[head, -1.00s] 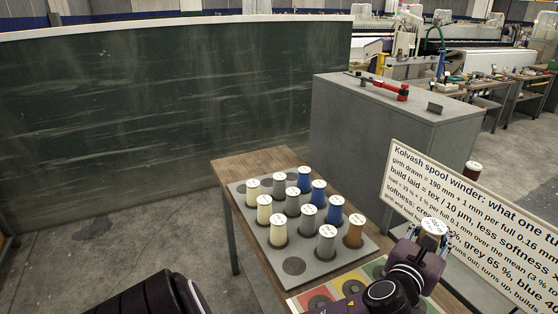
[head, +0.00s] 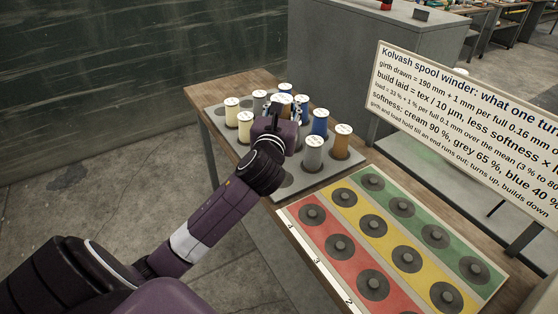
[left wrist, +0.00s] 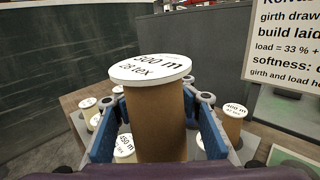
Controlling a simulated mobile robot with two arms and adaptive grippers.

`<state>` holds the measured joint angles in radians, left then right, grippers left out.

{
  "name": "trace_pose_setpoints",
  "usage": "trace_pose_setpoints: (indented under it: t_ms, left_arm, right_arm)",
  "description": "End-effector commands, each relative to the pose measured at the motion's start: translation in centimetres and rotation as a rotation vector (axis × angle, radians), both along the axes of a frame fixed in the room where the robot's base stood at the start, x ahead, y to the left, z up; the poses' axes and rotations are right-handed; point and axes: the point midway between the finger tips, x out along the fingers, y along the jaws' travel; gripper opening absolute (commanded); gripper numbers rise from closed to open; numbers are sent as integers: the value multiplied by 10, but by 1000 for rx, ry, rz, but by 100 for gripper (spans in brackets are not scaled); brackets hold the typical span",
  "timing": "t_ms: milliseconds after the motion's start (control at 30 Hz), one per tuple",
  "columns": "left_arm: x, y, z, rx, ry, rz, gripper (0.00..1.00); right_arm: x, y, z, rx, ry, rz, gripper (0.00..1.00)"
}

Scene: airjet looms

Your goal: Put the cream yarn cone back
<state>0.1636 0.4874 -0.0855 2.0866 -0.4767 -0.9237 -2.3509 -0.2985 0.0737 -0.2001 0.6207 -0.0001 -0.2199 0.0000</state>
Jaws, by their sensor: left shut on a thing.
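My left gripper (head: 285,112) is over the grey cone tray (head: 291,184). Two cream yarn cones (head: 232,115) (head: 246,128) stand at the tray's left side. My gripper and arm hide part of the tray behind them, so I cannot tell how far the held cone's base is above it. My right gripper is not in view.
Grey (head: 313,155), blue (head: 320,123) and brown (head: 341,146) cones stand close around. A board with red, yellow and green strips (head: 329,243) carries several bare pegs. A text sign (head: 470,125) stands at the right, a grey cabinet (head: 350,75) behind.

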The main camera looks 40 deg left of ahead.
Motion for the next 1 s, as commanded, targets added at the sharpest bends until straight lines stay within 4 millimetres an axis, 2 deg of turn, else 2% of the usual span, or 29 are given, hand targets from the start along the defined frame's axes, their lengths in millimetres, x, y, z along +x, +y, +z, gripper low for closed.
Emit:
trace_pose_setpoints:
  t_ms: [33, 333, 633, 800, 1000]
  left_arm:
    - [0, 0, -21, -5, 7, 1, 0]
    - [0, 0, -98, -4, 4, 2, 0]
    - [0, 0, -128, -1, 1, 0, 0]
    - [0, 0, -156, -3, 1, 1, 0]
    - [0, -1, -163, 0, 0, -1, 0]
  right_arm:
    - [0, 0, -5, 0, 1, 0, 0]
    - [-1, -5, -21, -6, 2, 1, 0]
    - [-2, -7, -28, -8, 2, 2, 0]
    - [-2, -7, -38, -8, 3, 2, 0]
    - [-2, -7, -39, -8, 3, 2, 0]
